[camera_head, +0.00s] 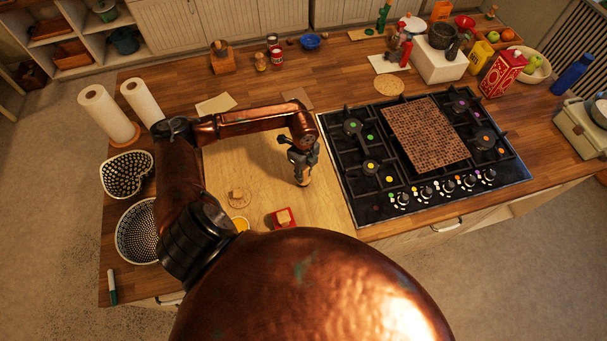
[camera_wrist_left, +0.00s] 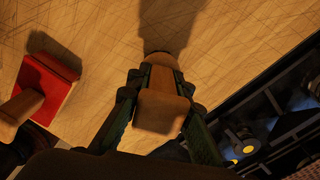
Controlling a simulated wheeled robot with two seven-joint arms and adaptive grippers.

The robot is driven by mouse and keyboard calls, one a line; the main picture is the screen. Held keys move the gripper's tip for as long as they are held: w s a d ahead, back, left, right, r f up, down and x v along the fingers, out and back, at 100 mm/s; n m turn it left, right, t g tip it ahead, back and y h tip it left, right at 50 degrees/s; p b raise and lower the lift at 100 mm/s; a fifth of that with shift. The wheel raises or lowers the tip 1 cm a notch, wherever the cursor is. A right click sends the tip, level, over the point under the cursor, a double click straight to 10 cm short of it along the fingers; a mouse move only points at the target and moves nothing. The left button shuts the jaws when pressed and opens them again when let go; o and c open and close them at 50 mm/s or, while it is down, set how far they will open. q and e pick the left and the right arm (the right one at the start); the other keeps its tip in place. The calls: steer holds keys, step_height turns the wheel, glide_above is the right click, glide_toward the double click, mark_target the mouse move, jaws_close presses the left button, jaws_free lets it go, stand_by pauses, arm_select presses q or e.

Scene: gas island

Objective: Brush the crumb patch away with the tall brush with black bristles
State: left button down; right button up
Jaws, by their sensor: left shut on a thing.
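My left gripper (camera_head: 302,162) is over the right part of the pale wooden board (camera_head: 235,160), left of the hob. It is shut on a light wooden handle (camera_wrist_left: 162,108), which also shows in the head view (camera_head: 303,181) as a small piece pointing down. I take it for the brush; its bristles cannot be made out. In the wrist view it casts a shadow on the board. I cannot make out the crumb patch for sure. My right gripper is not in view.
A red square piece with a wooden block (camera_head: 284,217) and a round mat with a wooden block (camera_head: 238,196) lie on the board. The black hob (camera_head: 360,195) is to the right. Patterned bowls (camera_head: 127,175) and paper rolls (camera_head: 105,112) stand left. The board's middle is clear.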

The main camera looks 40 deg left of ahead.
arm_select(q)
step_height(320, 180, up, 3)
steer(key=shift+r+p, duration=0.2)
steer(key=shift+p, duration=0.65)
steer(key=shift+r+p, duration=0.4)
steer(key=shift+r, duration=0.35)
steer(key=shift+f, duration=0.1)
steer(key=shift+d, duration=0.1)
